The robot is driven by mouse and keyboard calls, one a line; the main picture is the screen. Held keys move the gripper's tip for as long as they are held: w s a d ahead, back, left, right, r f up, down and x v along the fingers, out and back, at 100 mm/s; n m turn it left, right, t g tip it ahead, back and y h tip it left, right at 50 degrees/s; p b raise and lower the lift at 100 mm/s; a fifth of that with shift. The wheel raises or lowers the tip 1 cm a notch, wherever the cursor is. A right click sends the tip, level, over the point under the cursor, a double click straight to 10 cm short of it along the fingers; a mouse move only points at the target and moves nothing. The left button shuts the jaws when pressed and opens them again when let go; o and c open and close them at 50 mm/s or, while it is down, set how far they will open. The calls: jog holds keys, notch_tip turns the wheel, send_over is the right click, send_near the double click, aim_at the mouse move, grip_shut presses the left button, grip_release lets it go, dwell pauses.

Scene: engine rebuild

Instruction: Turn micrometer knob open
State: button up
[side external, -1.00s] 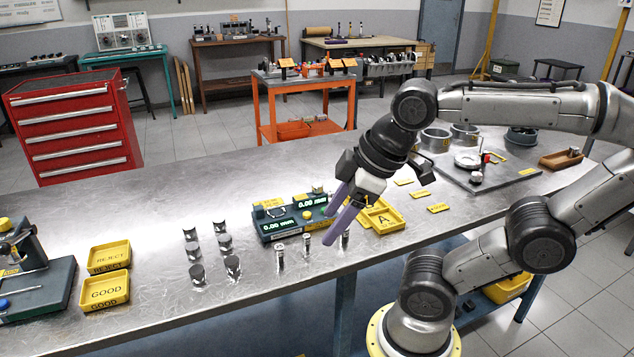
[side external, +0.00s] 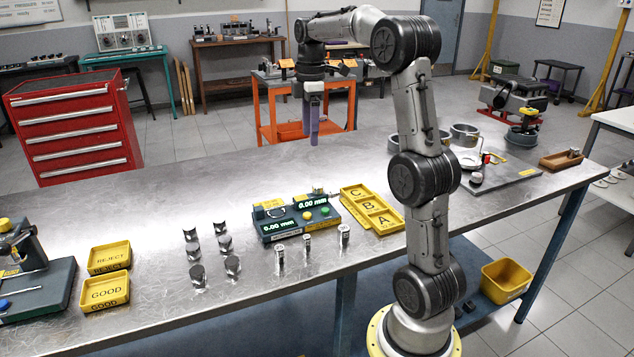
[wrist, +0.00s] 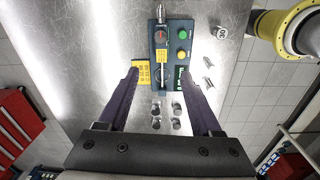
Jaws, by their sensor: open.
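A dark teal measuring device (side external: 290,222) with two lit 0.00 mm displays stands mid-bench. Its top carries a green button and a yellow button. In the wrist view the device (wrist: 172,60) lies ahead of and between my fingers, with a round red-marked dial (wrist: 161,35) and a small metal part (wrist: 160,14) at its far end. I cannot tell surely which part is the micrometer knob. My gripper (side external: 312,140) is open and empty, pointing down, high above the bench. Its purple fingers also show in the wrist view (wrist: 161,73), wide apart, touching nothing.
Yellow A, B, C trays (side external: 371,211) stand right of the device. Several metal cylinders (side external: 280,257) stand in front and left of it. GOOD (side external: 106,291) and REJECT trays (side external: 109,257) are further left. A grey plate (side external: 510,180) with ring parts nearby is at right.

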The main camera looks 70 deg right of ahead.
aim_at(317, 185)
jog(key=shift+m, duration=0.3)
jog(key=f, duration=0.5)
jog(key=d+f, duration=0.1)
jog(key=f, duration=0.4)
jog(key=s+f, duration=0.1)
jog(key=f, duration=0.4)
jog(key=shift+d, duration=0.3)
jog(key=shift+c, duration=0.2)
grip_shut()
